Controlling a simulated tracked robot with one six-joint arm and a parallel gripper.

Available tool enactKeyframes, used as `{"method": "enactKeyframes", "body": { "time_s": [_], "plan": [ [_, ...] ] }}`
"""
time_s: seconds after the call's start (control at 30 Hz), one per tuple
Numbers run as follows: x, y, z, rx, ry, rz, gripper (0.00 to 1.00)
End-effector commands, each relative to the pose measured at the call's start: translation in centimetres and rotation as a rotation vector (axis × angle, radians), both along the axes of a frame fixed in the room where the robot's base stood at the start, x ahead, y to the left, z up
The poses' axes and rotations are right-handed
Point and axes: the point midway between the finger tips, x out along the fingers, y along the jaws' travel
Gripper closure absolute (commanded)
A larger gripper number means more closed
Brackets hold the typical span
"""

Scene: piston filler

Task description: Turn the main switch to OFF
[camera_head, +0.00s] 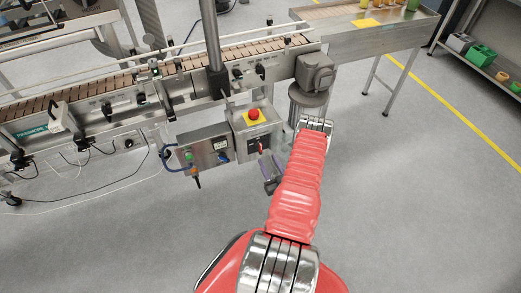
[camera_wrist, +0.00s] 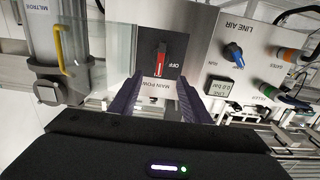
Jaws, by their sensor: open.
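The main switch (camera_wrist: 160,60) has a red handle on a black plate. In the wrist view its handle stands upright in the picture, beside the word OFF. The MAIN POWER label (camera_wrist: 158,86) below it is partly covered by a finger. The switch also shows small in the head view (camera_head: 261,146), on the front of a grey box below a red emergency button. My gripper (camera_wrist: 160,98) is open and empty, its two dark fingers to either side of the label, pointing at the panel. The switch handle lies just beyond the fingertips, with no contact visible.
Beside the switch is a control panel with a blue LINE AIR knob (camera_wrist: 233,53) and a pressure display (camera_wrist: 222,88). The red emergency button (camera_head: 254,114) sits on a yellow plate. The conveyor (camera_head: 110,92) runs behind. A grey motor (camera_head: 314,72) stands close to my arm.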

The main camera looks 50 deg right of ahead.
Motion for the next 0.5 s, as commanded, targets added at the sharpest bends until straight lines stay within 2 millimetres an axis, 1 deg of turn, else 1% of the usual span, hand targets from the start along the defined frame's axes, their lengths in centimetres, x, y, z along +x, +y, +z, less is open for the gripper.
{"method": "enactKeyframes", "body": {
  "time_s": [0.03,0.3,0.5],
  "plan": [
    [0.8,-0.3,0.1,-0.003,-0.002,0.004,0.57],
    [4.4,-2.5,0.1,-0.003,-0.001,0.003,0.57],
    [6.6,-3.9,0.1,-0.003,-0.001,0.001,0.57]
  ]
}}
